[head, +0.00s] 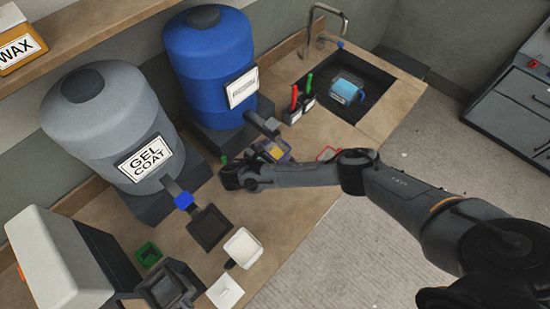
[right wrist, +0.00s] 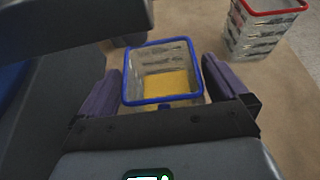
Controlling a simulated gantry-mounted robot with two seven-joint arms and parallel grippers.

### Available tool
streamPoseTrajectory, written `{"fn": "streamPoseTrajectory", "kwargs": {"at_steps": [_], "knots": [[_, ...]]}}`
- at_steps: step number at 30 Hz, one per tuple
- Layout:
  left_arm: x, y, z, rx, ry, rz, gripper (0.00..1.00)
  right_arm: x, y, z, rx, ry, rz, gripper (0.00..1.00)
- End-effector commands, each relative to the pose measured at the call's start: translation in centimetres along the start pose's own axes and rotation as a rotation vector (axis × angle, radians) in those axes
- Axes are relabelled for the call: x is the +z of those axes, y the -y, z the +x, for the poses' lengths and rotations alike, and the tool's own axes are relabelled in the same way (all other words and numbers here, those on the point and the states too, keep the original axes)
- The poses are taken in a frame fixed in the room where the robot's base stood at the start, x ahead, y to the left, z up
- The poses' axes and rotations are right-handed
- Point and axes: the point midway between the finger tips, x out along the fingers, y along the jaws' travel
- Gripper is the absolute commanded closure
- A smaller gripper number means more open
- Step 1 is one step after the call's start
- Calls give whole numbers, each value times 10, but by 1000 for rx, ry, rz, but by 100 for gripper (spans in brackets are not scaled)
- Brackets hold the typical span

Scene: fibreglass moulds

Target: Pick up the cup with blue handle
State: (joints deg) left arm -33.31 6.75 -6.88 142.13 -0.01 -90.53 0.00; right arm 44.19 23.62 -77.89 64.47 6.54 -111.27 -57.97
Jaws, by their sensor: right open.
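A clear square cup with a blue rim (head: 272,150) and yellow contents stands on the counter below the blue drum's spout. In the right wrist view the blue-rimmed cup (right wrist: 160,88) sits between the spread purple fingers of my right gripper (right wrist: 165,92), with gaps at both sides. A small blue piece shows at its near rim; the full handle is hidden. In the head view my right gripper (head: 268,157) is at this cup, partly covered by its own wrist. It is open. My left gripper is not in view.
A red-rimmed cup (right wrist: 265,28) stands close by, to the right. The blue drum (head: 208,65) and grey gel coat drum (head: 105,125) stand behind. White containers (head: 243,247) and a green cup (head: 148,255) are at the front. The sink (head: 365,98) holds a blue item.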

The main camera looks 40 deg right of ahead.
Motion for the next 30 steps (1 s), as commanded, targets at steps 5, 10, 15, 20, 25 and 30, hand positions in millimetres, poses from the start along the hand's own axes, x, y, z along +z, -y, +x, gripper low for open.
{"fn": "streamPoseTrajectory", "kwargs": {"at_steps": [5, 10, 15, 20, 25, 30], "knots": [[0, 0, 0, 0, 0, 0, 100, 0, 0, 0, 0, 0, -1, 0], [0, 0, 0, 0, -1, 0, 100, 0, 0, 0, 0, 0, -1, 21], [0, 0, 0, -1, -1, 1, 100, 0, 0, 0, 0, 0, 0, 48], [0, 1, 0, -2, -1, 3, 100, 0, 0, 0, 0, 0, 0, 72], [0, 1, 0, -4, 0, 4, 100, 0, 0, 0, 0, 0, 1, 89], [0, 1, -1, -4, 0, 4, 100, 1, 0, 0, 0, 0, 1, 89]]}}
